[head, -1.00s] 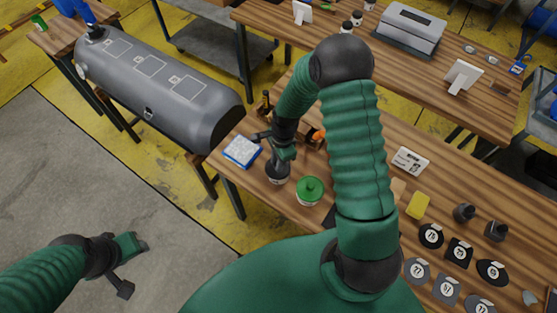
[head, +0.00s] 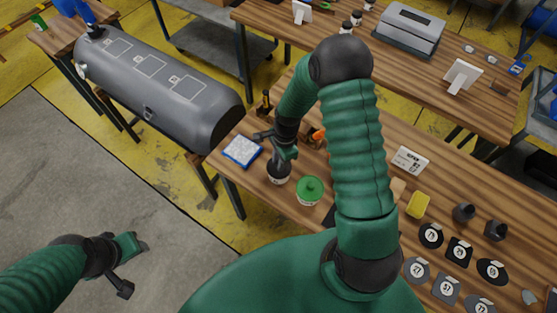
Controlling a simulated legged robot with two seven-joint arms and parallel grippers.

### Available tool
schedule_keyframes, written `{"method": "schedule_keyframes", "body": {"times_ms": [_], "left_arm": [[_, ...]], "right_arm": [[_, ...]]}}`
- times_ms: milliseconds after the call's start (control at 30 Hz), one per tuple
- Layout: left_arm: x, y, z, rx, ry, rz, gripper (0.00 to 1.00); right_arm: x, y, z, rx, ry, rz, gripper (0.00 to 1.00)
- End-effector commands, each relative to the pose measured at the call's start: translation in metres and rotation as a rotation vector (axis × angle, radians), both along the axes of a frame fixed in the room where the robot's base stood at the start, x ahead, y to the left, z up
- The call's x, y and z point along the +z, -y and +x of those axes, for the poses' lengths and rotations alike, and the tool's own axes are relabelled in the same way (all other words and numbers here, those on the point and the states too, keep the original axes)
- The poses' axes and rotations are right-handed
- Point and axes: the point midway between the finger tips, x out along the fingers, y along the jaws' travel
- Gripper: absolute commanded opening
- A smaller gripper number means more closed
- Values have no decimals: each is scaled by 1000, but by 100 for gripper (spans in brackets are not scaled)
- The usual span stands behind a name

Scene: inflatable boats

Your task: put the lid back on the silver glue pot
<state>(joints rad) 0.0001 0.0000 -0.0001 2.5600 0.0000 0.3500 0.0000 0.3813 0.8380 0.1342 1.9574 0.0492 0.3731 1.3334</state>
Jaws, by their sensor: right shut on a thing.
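My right gripper (head: 275,147) is over the near left part of the workbench, just above a small pot (head: 278,176) with a dark upper part and a pale label. This looks like the glue pot, but its silver colour is not clear. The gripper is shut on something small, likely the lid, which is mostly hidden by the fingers. I cannot tell whether the lid touches the pot. A second pot with a green lid (head: 310,188) stands just right of it. My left gripper (head: 132,266) is open and empty over the grey floor, away from the bench.
A blue-and-white pad (head: 242,151) lies left of the pots at the bench edge. A dark bottle (head: 266,104) and an orange-tipped tool (head: 317,136) stand behind. A yellow block (head: 417,205) and numbered patches (head: 431,236) lie at right. A grey inflatable tube (head: 155,90) is at left.

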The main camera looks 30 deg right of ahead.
Motion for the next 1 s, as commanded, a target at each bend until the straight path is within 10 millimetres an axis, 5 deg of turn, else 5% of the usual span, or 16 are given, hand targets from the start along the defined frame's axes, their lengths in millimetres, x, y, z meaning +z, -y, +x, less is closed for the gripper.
{"method": "schedule_keyframes", "body": {"times_ms": [133, 167, 333, 567, 733, 1000], "left_arm": [[0, 0, 0, 0, 0, 0, 44], [0, 0, 0, 0, 0, 0, 44], [0, 0, 0, 0, 0, 0, 44], [0, 0, 0, 0, 0, 0, 44], [0, 0, 0, 0, 0, 0, 44], [0, 0, 0, 0, 0, 0, 44]], "right_arm": [[0, 0, 0, 0, 0, 0, 0], [0, 0, 0, 0, 0, 0, 26], [0, 0, 0, 0, 0, 0, 47], [0, 0, 0, 0, 0, 0, 49], [0, 0, 0, 0, 0, 0, 69], [0, 0, 0, 0, 0, 0, 69]]}}
